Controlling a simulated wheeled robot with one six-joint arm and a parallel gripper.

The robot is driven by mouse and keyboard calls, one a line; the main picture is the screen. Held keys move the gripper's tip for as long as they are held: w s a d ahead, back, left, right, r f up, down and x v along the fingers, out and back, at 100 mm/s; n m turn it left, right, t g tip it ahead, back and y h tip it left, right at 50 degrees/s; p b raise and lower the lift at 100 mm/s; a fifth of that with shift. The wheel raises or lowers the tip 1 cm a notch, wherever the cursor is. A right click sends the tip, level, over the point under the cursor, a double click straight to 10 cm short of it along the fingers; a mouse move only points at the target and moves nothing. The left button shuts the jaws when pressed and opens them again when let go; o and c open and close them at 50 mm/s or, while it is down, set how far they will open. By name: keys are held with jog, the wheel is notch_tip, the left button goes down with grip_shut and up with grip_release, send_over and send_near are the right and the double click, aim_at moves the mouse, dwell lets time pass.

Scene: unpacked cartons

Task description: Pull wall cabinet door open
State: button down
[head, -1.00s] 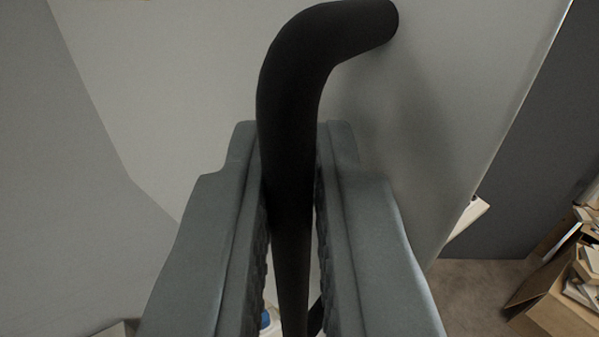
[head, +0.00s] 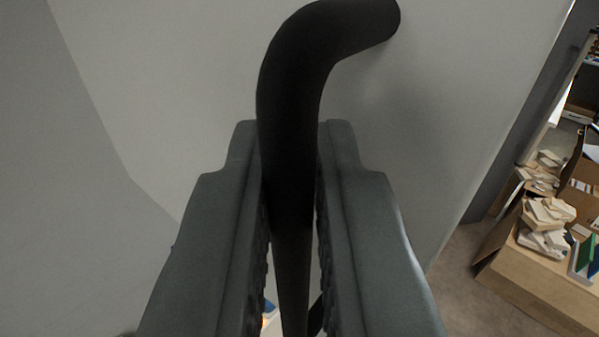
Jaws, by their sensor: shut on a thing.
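The cabinet door (head: 440,110) is a flat light grey panel that fills the middle of the head view. A black curved bar handle (head: 290,90) stands out from it, its top end bending right to meet the panel. My gripper (head: 290,150) is shut on the handle, with one grey finger on each side of its straight part. The lower end of the handle is mostly hidden between the fingers. The inside of the cabinet cannot be made out.
Shelving shows at the upper right. Bare floor (head: 455,290) lies between the door and the carton. A grey surface (head: 60,200) is at the left.

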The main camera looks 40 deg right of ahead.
jog(key=shift+w+a+f, duration=0.15)
jog(key=shift+w+f, duration=0.05)
jog(key=c, duration=1.5)
grip_release()
jog(key=shift+w, duration=0.15)
jog(key=shift+r, duration=0.1)
jog(key=shift+s, duration=0.2)
jog(key=shift+s, duration=0.1)
jog(key=v, duration=1.7)
jog(key=shift+a, duration=0.1)
